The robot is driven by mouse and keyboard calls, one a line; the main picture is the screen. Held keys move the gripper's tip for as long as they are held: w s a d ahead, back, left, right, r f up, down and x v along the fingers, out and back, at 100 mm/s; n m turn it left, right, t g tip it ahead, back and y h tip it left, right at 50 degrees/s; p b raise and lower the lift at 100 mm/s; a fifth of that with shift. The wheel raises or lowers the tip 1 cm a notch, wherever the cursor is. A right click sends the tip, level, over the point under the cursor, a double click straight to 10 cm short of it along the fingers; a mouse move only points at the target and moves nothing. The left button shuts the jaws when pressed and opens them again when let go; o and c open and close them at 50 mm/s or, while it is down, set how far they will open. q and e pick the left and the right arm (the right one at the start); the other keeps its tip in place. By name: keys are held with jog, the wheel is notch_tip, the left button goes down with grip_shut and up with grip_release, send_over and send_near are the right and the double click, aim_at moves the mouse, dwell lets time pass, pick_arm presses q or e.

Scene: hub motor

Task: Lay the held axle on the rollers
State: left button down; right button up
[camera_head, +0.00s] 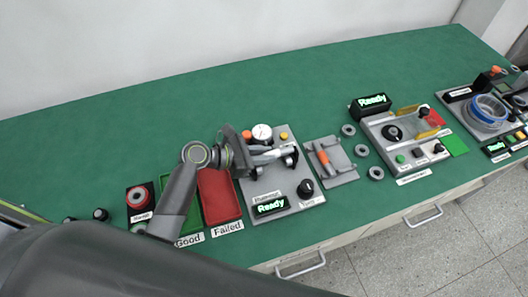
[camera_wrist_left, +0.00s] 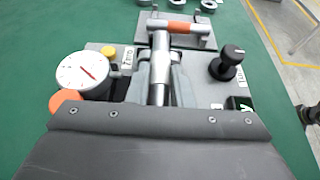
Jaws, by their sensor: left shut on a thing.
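My left gripper (camera_head: 268,153) reaches in from the left over the grey gauge station (camera_head: 290,199) and is shut on a silver axle. The axle (camera_wrist_left: 160,68) lies between the two grey fingers (camera_wrist_left: 161,82) in the left wrist view, pointing away from the wrist. The rollers are mostly hidden by the gripper and axle, so I cannot tell whether the axle touches them. A white dial gauge (camera_head: 262,132) with a red needle stands beside the gripper; it also shows in the left wrist view (camera_wrist_left: 84,72).
The station has a lit Ready display (camera_head: 271,206) and a black knob (camera_head: 306,187). A grey stand (camera_head: 342,174) with an orange-banded silver piece (camera_head: 322,157) sits to its right. A red Failed tray (camera_head: 220,196) and green Good tray (camera_head: 190,215) lie left. Several rings (camera_head: 361,150) lie farther right.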

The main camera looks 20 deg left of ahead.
pick_arm(q)
jog(key=shift+p, duration=0.55)
dwell(0.5)
jog(key=shift+f, duration=0.55)
dwell(1.1)
jog(key=c, duration=0.8)
grip_release()
jog(key=shift+f, duration=0.1)
notch_tip(320, 180, up, 7)
jog(key=p, duration=0.8)
dwell(0.4)
dwell(0.5)
